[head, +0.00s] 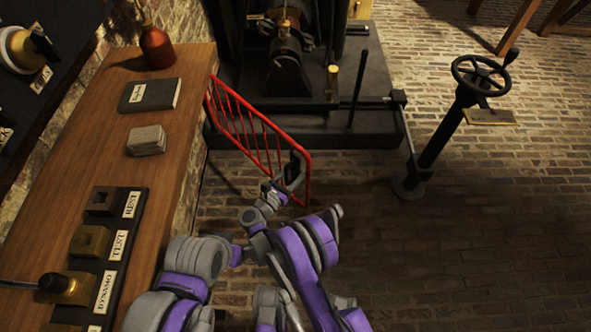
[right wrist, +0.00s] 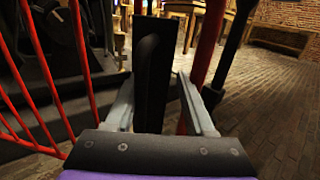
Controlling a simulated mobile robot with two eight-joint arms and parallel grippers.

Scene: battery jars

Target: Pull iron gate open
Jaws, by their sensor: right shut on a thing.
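The red iron gate (head: 243,118) reaches from the wooden bench's far corner out towards the right, across the floor in front of the dark machine. Its bars (right wrist: 82,60) show at the left in the right wrist view. A black handle on a dark plate (head: 296,165) sits at the gate's free end. My right gripper (head: 288,182) is at this handle. In the right wrist view its two pale fingers (right wrist: 156,85) lie on either side of the black handle (right wrist: 148,65), shut on it. The exact contact is partly hidden. I cannot see my left gripper.
A wooden bench (head: 180,125) on the left holds a red bottle (head: 156,45), a dark book (head: 150,95), a grey block and a labelled socket strip (head: 118,225). A handwheel on a post (head: 435,140) stands right of the gate. The brick floor at lower right is clear.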

